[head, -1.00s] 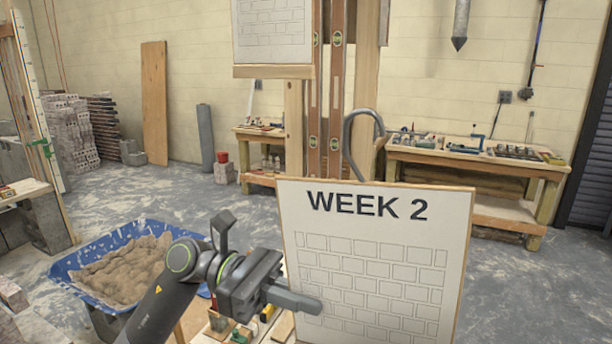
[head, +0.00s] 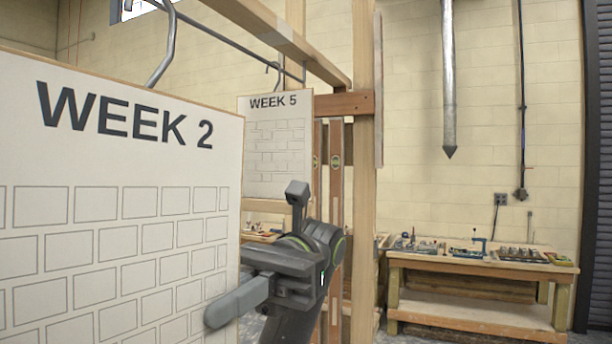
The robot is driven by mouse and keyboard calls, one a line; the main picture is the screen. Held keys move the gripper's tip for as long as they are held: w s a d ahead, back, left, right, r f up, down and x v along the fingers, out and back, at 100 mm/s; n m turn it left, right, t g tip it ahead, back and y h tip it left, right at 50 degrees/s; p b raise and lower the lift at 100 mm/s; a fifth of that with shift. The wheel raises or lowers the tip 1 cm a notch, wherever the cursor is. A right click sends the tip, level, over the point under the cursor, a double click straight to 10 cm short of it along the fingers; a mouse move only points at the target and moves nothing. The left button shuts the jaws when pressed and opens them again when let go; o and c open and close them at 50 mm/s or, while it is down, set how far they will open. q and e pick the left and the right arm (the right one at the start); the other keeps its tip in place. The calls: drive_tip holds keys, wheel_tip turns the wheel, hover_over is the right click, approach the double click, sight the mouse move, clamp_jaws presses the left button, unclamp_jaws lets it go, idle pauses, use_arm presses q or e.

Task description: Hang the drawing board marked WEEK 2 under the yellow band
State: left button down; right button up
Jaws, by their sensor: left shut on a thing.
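The WEEK 2 drawing board (head: 110,215) fills the left of the head view, white with a brick pattern and close to the camera. Its grey wire hook (head: 165,50) rises from the top edge; its upper end is partly cut off by the picture. My left gripper (head: 238,300) is shut on the board's right side, one finger across its face. A metal rail (head: 235,42) runs behind; I cannot tell whether the hook touches it. The WEEK 5 board (head: 275,148) hangs farther back along this rail. No yellow band is visible. My right gripper is out of view.
A wooden beam (head: 275,35) and upright post (head: 364,200) frame the rail on the right. Spirit levels (head: 335,180) stand behind the post. A workbench with tools (head: 470,270) stands against the wall at right.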

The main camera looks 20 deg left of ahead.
sight(231, 210)
use_arm(q)
drive_tip(key=r+m+y, duration=0.1)
drive_tip(key=r+m+t+y, duration=0.1)
drive_tip(key=y, duration=0.1)
drive_tip(key=a+r+m+t+y+p, duration=0.1)
drive_tip(key=y, duration=0.1)
drive_tip(key=shift+w+a+r+m, duration=0.1)
drive_tip(key=shift+w+r+m, duration=0.15)
drive_tip(key=shift+m, duration=0.15)
drive_tip(key=r+m+t+y, duration=0.1)
drive_tip(key=t+y, duration=0.1)
drive_tip(key=w+r+m+t+y+p, duration=0.1)
drive_tip(key=r+m+t+y, duration=0.1)
drive_tip(key=w+r+m+t+y, duration=0.1)
drive_tip(key=m+y, duration=0.1)
drive_tip(key=shift+w+r+t+p, duration=0.25)
drive_tip(key=shift+r+t+p, duration=0.1)
drive_tip(key=shift+t+p, duration=0.05)
drive_tip(key=w+d+r+m+t+y+p, duration=0.2)
drive_tip(key=w+d+r+m+t+y, duration=0.1)
drive_tip(key=d+r+m+t, duration=0.65)
drive_tip(key=a+f+b, duration=0.1)
drive_tip(key=a+f, duration=0.1)
drive_tip(key=a, duration=0.7)
drive_tip(key=w+a+f+n+t+b, duration=0.1)
drive_tip(key=a+f, duration=0.2)
drive_tip(key=a, duration=0.6)
drive_tip(key=shift+w+a, duration=0.2)
drive_tip(key=shift+f, duration=0.1)
